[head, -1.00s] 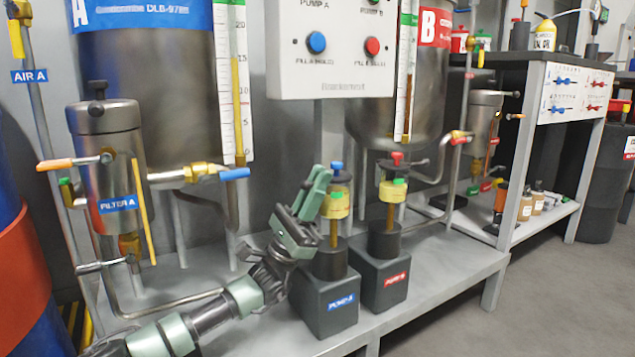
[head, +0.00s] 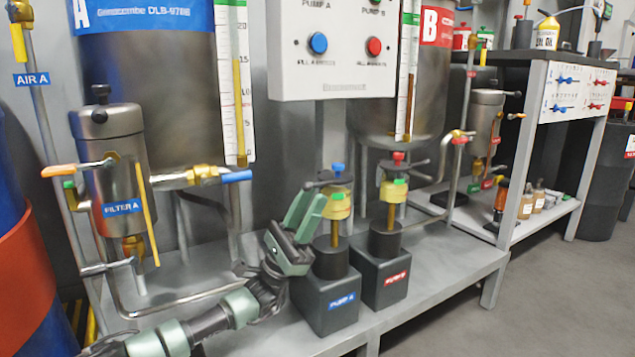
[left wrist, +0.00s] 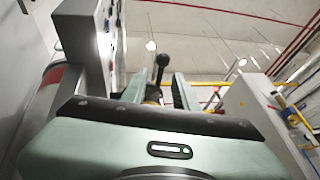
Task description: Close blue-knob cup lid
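The blue knob (head: 337,168) tops a dark lid (head: 324,181) above the yellow cup (head: 336,207) on the pump A block (head: 326,299). A green part sits at the cup's top edge. My left gripper (head: 308,204) is just left of the cup, fingers pointing up and apart, with nothing held. The left wrist view shows the open fingers (left wrist: 156,88) with a black ball-ended handle (left wrist: 162,62) visible beyond and between them. My right gripper is not in view.
The pump B block (head: 384,277) with its red-knob cup stands close to the right. A white control panel (head: 345,75) hangs above. Filter A (head: 115,165) and a blue-handled valve (head: 236,176) are at left. The grey bench front (head: 440,277) is clear.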

